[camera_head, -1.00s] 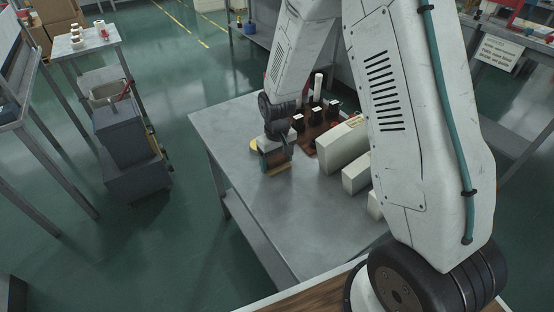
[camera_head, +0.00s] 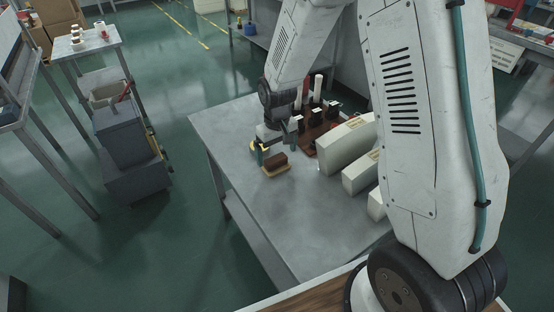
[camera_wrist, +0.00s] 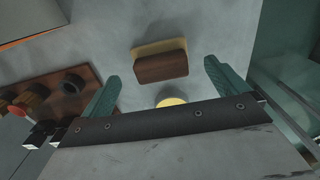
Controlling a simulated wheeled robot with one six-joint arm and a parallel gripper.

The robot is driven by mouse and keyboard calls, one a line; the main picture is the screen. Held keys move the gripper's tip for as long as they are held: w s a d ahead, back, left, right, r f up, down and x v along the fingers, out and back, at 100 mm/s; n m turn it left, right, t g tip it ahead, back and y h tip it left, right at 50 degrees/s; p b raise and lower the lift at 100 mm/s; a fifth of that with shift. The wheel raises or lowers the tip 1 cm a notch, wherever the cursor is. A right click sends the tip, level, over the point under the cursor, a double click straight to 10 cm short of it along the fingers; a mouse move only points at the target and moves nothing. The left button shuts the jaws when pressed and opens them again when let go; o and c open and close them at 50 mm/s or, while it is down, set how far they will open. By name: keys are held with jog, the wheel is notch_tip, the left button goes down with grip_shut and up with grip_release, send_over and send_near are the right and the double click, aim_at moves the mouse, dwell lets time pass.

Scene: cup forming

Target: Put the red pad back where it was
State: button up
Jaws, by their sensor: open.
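A dark reddish-brown block (camera_head: 275,160) sits on a yellowish base on the grey table (camera_head: 240,185); it also shows in the wrist view (camera_wrist: 160,67). I cannot tell for sure that it is the red pad. My gripper (camera_head: 274,144) is open and empty, just behind and above the block in the head view. In the wrist view its teal fingers stand apart, with the block beyond their tips and between them. A round yellow piece (camera_wrist: 171,102) shows between the fingers, partly hidden by the gripper body.
A reddish-brown rack (camera_head: 311,141) with several dark holders stands right of my gripper; a small red piece (camera_wrist: 17,111) shows there in the wrist view. Several cream blocks (camera_head: 346,144) stand farther right. The table's front left is clear.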

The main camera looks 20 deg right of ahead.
aim_at(277, 159)
jog(key=s+r, duration=0.3)
jog(key=r, duration=0.5)
jog(key=s+r, duration=0.2)
jog(key=r, duration=0.6)
jog(key=s+d+r, duration=0.1)
jog(key=s+r, duration=0.2)
jog(key=s, duration=0.5)
jog(key=s+d+r+m, duration=0.1)
jog(key=s+r, duration=0.3)
jog(key=s, duration=0.4)
jog(key=s+d+r+m+t, duration=0.1)
jog(key=s+r, duration=0.3)
jog(key=s, duration=0.4)
jog(key=shift+s, duration=0.4)
